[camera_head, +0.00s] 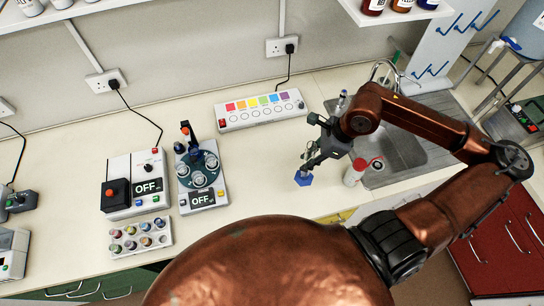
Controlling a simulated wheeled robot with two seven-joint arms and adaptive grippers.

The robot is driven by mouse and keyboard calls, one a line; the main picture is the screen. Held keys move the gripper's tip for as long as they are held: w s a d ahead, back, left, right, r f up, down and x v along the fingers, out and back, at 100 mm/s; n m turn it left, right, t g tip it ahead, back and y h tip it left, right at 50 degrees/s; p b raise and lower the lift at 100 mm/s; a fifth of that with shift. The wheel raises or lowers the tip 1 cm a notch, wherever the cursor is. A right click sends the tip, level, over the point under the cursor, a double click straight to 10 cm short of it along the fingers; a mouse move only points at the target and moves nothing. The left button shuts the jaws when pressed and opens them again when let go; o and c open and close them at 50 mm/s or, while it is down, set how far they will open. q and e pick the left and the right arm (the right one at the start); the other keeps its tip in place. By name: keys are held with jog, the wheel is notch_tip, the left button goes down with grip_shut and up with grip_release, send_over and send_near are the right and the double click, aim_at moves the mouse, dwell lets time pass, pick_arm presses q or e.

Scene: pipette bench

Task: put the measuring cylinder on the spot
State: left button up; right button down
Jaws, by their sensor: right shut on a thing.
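The measuring cylinder (304,180) shows mainly as a blue foot under my right gripper (309,165). My right gripper is shut on it, over the counter in the middle right, left of the sink. Its upper part is mostly hidden by the fingers, and I cannot tell whether the foot touches the counter. I cannot make out a marked spot for certain. A white panel (240,125) at the back has a row of coloured squares with round outlines below them. My left gripper is not in view.
A red-capped bottle (353,174) stands just right of my gripper, by the sink (402,150). A device with a round carousel (203,199), a box reading OFF (148,187) and a vial rack (139,238) stand left. The counter between carousel and gripper is clear.

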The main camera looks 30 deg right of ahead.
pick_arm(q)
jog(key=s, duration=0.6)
pick_arm(e)
jog(key=w+a+f+p, duration=0.2)
jog(key=w+a+f, duration=0.1)
jog(key=w+f, duration=0.9)
jog(key=shift+w+a+f+p, duration=0.25)
jog(key=shift+a+f+p, duration=0.15)
jog(key=shift+f, duration=0.1)
jog(key=c, duration=2)
grip_release()
jog(key=shift+c, duration=0.2)
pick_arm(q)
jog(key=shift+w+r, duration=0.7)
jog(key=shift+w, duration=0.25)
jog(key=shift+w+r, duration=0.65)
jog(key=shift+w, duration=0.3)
pick_arm(e)
jog(key=o, duration=0.4)
jog(key=shift+r, duration=0.1)
jog(key=shift+c, duration=0.2)
